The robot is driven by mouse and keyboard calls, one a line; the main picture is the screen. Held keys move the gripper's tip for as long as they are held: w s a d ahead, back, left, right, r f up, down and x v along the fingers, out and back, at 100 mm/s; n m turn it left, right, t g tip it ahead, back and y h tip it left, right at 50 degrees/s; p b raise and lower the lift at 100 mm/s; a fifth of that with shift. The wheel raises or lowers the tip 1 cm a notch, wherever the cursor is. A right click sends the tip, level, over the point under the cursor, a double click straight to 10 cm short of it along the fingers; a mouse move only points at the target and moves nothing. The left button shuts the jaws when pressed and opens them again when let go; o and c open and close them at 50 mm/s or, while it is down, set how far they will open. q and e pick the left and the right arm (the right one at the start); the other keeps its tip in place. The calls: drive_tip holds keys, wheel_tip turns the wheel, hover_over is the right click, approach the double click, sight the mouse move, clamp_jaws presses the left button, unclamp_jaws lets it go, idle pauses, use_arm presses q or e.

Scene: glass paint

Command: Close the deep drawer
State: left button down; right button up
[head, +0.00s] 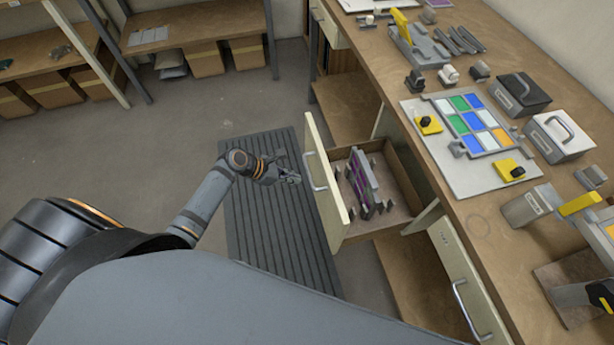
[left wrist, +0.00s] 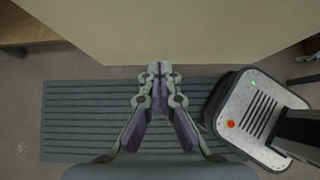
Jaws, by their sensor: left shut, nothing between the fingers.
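The deep drawer (head: 372,228) is pulled out from under the wooden workbench. Its cream front panel (head: 326,180) carries a grey bar handle (head: 313,172) and faces left. Inside stands a rack holding purple and grey panes (head: 362,182). My left gripper (head: 296,178) is just left of the drawer front, at about handle height. In the left wrist view its fingers (left wrist: 160,68) are together and empty, pointing at the cream panel (left wrist: 190,30). Whether they touch the panel I cannot tell. My right gripper is not in view.
A second cream front with a handle (head: 465,300) is nearer, under the workbench (head: 450,190). The bench top holds a coloured glass panel (head: 470,122), tools and boxes. A ribbed dark mat (head: 262,225) lies on the floor. Shelves with cartons (head: 205,60) stand at the back left.

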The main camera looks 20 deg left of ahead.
sight(315, 178)
use_arm(q)
drive_tip(key=shift+w+d+f, duration=0.2)
drive_tip(key=shift+w+d, duration=0.45)
drive_tip(key=shift+d, duration=0.35)
drive_tip(key=shift+w+d+f, duration=0.15)
drive_tip(key=shift+w+d, duration=0.45)
drive_tip(key=shift+d, duration=0.35)
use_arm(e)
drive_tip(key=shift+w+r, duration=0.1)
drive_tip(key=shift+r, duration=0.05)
use_arm(q)
drive_tip(key=shift+p, duration=0.3)
